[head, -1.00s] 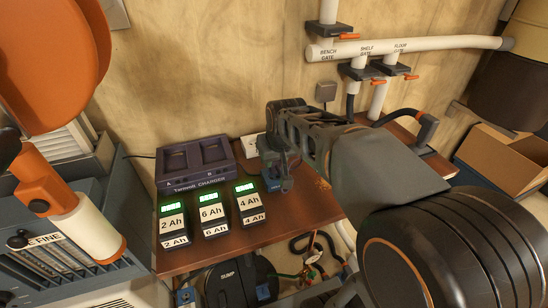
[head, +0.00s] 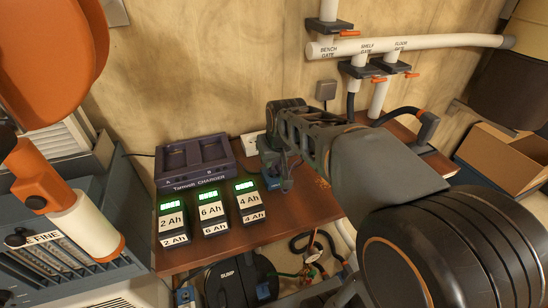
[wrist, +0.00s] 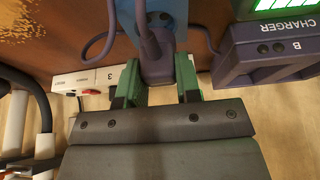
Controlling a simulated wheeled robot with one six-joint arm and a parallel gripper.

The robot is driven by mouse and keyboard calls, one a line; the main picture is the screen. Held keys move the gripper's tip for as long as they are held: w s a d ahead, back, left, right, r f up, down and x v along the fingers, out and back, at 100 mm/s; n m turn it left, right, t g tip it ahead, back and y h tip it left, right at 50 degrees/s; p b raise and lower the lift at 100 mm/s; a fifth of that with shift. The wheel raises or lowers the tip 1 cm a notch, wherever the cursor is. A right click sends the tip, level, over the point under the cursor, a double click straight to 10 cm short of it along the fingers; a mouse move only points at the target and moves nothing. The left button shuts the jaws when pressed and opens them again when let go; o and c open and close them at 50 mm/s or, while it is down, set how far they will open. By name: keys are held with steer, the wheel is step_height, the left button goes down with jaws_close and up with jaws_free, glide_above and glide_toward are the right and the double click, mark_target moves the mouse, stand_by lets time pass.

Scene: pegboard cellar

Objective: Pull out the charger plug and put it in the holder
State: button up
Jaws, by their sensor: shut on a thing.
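The charger plug (wrist: 158,66) is a purple-grey block with its cord running upward from it in the wrist view. My gripper (wrist: 157,88) has green fingers, shut on the plug from both sides. The blue holder (wrist: 181,22) with dark holes lies just beyond the plug, partly covered by it. I cannot tell whether the plug touches the holder. In the head view my gripper (head: 274,172) is above the bench and the blue holder (head: 271,183) shows beside its fingers. A white power strip (wrist: 88,79) passes behind the fingers. The plug's prongs are hidden.
The purple charger (head: 195,163) stands left of my gripper. Three battery packs (head: 210,208) with green displays line the bench's front edge. White pipes with orange-handled gates (head: 375,66) run along the wall behind. A black hose (head: 412,115) lies at the right.

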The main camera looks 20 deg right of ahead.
steer(key=shift+f+b, duration=0.95)
steer(key=shift+f, duration=0.3)
stand_by(1.5)
steer(key=shift+r, duration=0.1)
stand_by(0.7)
steer(key=o, duration=1.6)
steer(key=shift+r, duration=0.1)
steer(key=shift+r+p, duration=2.85)
steer(key=shift+r, duration=0.6)
